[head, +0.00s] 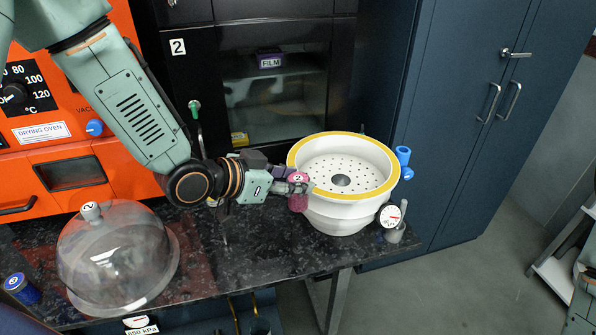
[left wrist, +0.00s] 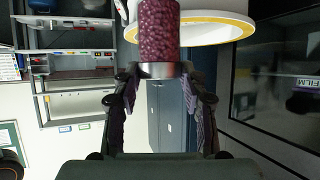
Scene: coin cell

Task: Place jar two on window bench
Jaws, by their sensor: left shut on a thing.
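My left gripper (head: 285,188) is shut on a small jar (head: 298,203) with dark pink, grainy contents; a "2" shows on its lid. In the left wrist view the jar (left wrist: 159,32) stands out between the fingertips of the left gripper (left wrist: 162,75). In the head view the jar is at the left side of the white, yellow-rimmed desiccator bowl (head: 330,212); whether they touch I cannot tell. My right gripper is out of view. I cannot identify the window bench in these views.
A dark speckled bench (head: 255,250) carries the bowl and a clear dome (head: 115,255) at its left. A gauge (head: 390,215) and blue knob (head: 403,158) stick out from the bowl. An orange drying oven (head: 60,110) stands behind. Blue cabinets (head: 450,120) stand at right; floor before them is clear.

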